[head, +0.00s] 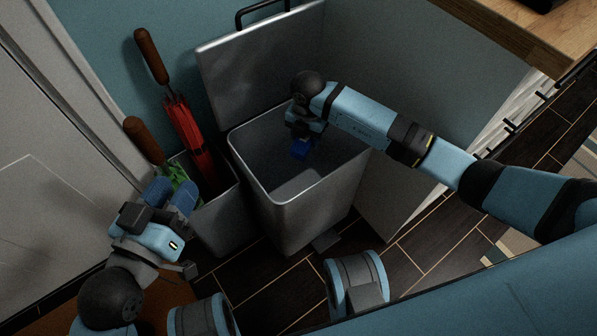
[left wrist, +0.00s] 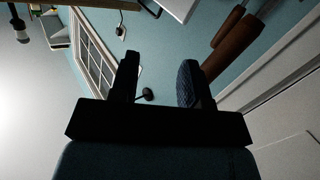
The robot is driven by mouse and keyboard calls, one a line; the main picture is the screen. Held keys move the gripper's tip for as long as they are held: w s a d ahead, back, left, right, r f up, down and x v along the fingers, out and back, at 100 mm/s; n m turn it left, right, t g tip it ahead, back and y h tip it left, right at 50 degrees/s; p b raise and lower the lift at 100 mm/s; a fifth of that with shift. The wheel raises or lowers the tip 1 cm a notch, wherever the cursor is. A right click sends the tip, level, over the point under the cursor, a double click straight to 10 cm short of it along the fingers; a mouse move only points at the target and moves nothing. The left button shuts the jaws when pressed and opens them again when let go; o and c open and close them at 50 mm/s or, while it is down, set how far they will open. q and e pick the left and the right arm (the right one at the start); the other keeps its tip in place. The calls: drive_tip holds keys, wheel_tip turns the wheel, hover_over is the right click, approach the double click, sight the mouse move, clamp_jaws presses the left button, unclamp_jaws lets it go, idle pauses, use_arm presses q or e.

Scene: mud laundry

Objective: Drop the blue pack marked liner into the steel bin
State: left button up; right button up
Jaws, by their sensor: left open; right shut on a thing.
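The blue pack (head: 301,149) is held by my right gripper (head: 302,136), which is shut on it. The pack hangs over or just inside the mouth of the open steel bin (head: 303,218); its exact depth is hard to tell. Its marking cannot be read, and its upper part is hidden by the gripper. The bin's lid (head: 262,60) stands raised against the wall. My left gripper (head: 160,215) is apart from the bin, at the lower left. Its spread, empty jaws show dark in the left wrist view (left wrist: 162,85).
A grey holder (head: 222,210) with a red umbrella (head: 190,135) and a green one (head: 180,178) stands left of the bin, close to my left gripper. A cabinet side panel is right of the bin. A wooden counter (head: 510,35) is at upper right. Dark floor lies in front.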

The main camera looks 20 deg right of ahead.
drive_tip(key=o, duration=1)
drive_tip(key=shift+c, duration=0.2)
use_arm(q)
wheel_tip(320, 180, up, 8)
drive_tip(key=t+p, duration=0.3)
drive_tip(key=p, duration=0.4)
use_arm(e)
wheel_tip(320, 180, up, 8)
drive_tip(key=shift+f, duration=0.25)
wheel_tip(320, 180, up, 2)
drive_tip(key=shift+r+p, duration=0.25)
drive_tip(key=shift+p, duration=0.8)
use_arm(q)
drive_tip(key=s+a+f+g+y+p, duration=0.1)
drive_tip(key=a+f+g+y, duration=0.1)
drive_tip(key=f, duration=0.3)
drive_tip(key=a+f+n+g+y+p, duration=0.1)
drive_tip(key=a+f+g+y+p, duration=0.1)
drive_tip(key=f, duration=0.3)
drive_tip(key=shift+s+a+g, duration=0.35)
drive_tip(key=shift+a+g, duration=0.15)
drive_tip(key=shift+a, duration=0.1)
use_arm(e)
wheel_tip(320, 180, up, 4)
drive_tip(key=shift+f, duration=0.1)
